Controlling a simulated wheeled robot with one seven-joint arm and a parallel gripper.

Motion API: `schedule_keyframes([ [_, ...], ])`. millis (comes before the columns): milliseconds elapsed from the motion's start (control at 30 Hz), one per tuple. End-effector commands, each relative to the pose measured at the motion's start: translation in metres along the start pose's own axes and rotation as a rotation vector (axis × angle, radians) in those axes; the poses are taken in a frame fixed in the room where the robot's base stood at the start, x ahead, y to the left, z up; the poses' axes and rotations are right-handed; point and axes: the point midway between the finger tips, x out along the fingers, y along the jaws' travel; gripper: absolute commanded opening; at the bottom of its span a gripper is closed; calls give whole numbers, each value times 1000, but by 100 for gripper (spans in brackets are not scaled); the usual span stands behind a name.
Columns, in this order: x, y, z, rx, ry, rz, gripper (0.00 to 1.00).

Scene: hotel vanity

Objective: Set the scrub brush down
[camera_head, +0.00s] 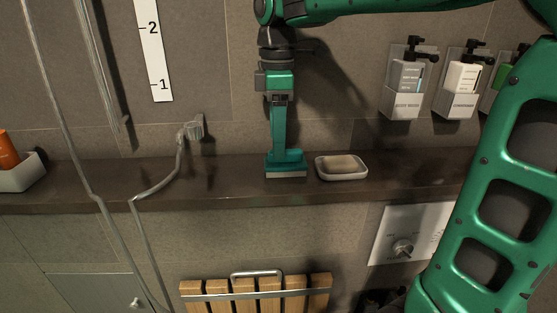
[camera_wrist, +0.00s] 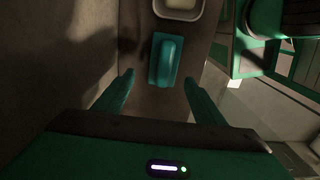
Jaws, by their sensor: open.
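The scrub brush (camera_head: 286,163) is teal with a pale underside. It rests upright on the dark stone ledge (camera_head: 235,181), left of the soap dish. In the wrist view the brush (camera_wrist: 166,62) lies in line with the gap between the fingertips. My gripper (camera_head: 279,148) points straight down over the brush, its fingers overlapping in the head view. The wrist view shows my gripper (camera_wrist: 159,78) open, with one finger on each side and a gap to the brush on both sides. Whether the fingertips reach down beside the brush is hard to tell.
A white soap dish (camera_head: 342,174) with a tan soap bar stands close right of the brush. A shower hose and its holder (camera_head: 192,130) are to the left. Wall dispensers (camera_head: 405,88) hang upper right. A slatted wooden seat (camera_head: 257,291) is below the ledge. The ledge further left has free room.

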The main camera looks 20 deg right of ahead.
Motion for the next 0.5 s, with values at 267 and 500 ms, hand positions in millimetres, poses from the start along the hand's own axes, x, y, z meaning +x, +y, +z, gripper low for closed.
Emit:
schedule_keyframes([
  [267, 33, -2, 7, 4, -2, -3, 64],
  [500, 52, -2, 6, 4, -1, -1, 64],
])
